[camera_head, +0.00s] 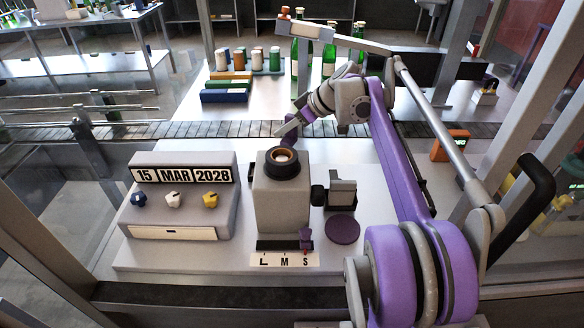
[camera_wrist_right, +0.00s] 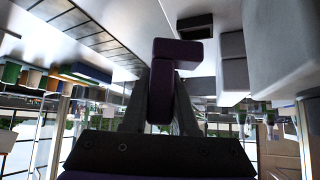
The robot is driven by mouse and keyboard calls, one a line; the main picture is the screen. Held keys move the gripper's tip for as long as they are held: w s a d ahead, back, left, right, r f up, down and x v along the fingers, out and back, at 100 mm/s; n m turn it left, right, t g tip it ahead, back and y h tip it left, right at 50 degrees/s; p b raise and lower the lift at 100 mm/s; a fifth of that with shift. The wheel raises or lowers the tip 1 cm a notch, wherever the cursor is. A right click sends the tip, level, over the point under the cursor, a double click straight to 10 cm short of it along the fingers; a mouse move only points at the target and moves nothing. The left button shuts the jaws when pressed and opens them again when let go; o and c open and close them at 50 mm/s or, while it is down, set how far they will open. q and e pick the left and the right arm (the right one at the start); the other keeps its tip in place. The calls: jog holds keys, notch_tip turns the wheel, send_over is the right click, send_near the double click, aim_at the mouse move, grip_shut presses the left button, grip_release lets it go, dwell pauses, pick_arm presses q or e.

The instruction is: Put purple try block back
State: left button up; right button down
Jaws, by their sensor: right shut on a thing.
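My right gripper (camera_head: 296,126) reaches in from the right and is over the area behind the grey capsuling machine (camera_head: 282,200). It is shut on a dark purple block (camera_head: 287,142). In the right wrist view the T- or L-shaped purple block (camera_wrist_right: 180,53) sits between the fingers of the right gripper (camera_wrist_right: 160,95), its wider end beyond the tips. A flat purple disc (camera_head: 342,230) lies on the white worktop, right of the machine. My left gripper is not in view.
A grey date panel (camera_head: 180,217) with three coloured knobs stands left. A conveyor (camera_head: 210,130) runs behind. Coloured bars (camera_head: 225,96), capsules (camera_head: 247,57) and green bottles (camera_head: 329,60) stand beyond.

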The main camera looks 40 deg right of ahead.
jog(key=shift+s+a+f+n, duration=0.2)
jog(key=shift+s+a+n, duration=0.05)
jog(key=shift+n, duration=0.05)
notch_tip(320, 180, down, 5)
jog(key=shift+s+a+f+b, duration=0.1)
jog(key=shift+a+f+b, duration=0.05)
jog(key=shift+b, duration=0.3)
jog(key=shift+f, duration=2.05)
jog(key=shift+f, duration=0.2)
jog(key=c, duration=0.7)
grip_release()
jog(key=shift+s+r, duration=0.15)
jog(key=shift+r, duration=0.3)
jog(key=v, duration=1.1)
jog(key=shift+d+r, duration=0.1)
jog(key=shift+d, duration=0.25)
